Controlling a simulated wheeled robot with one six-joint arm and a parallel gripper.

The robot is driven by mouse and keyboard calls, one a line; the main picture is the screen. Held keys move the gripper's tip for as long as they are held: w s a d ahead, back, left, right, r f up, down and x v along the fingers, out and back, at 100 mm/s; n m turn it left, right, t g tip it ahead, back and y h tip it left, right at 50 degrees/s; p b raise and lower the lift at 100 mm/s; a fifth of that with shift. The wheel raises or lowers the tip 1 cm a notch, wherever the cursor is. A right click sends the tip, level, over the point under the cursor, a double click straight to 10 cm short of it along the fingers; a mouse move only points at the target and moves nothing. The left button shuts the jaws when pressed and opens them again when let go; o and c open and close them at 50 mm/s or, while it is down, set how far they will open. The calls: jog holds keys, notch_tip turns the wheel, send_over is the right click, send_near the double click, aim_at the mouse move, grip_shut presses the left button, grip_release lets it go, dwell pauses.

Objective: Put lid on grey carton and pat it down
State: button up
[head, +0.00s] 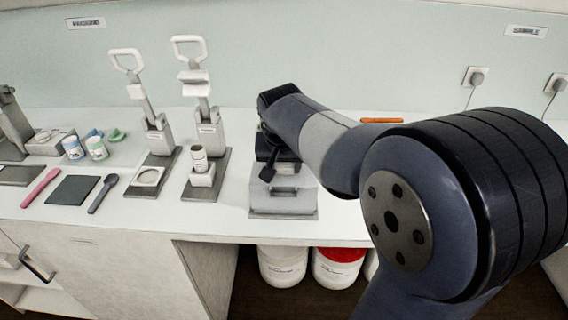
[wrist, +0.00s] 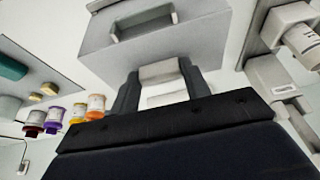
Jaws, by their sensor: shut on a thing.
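My gripper (wrist: 160,84) is shut on a pale grey piece (wrist: 161,71) between its two dark fingers. I cannot tell whether this piece is the lid. In the head view my gripper (head: 277,168) is low over a grey block-shaped unit (head: 283,203) on a flat plate. My arm and gripper hide part of that unit. In the wrist view a grey box (wrist: 190,38) with a dark recess lies just beyond the fingertips. I cannot clearly pick out the grey carton or its lid.
Two lever presses (head: 155,130) (head: 208,128) stand left of my gripper; the right one bears a small white container (head: 200,160). Patterned cups (head: 72,148), a pink tool (head: 41,188), a dark mat (head: 74,190) and a dark spoon (head: 102,194) lie farther left. Coloured pots (wrist: 96,106) show in the wrist view.

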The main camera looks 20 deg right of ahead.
jog(key=o, duration=1.3)
jog(key=shift+o, duration=0.3)
jog(key=o, duration=0.6)
jog(key=shift+r, duration=0.15)
notch_tip(320, 180, up, 7)
jog(key=p, duration=0.5)
jog(key=shift+p, duration=0.4)
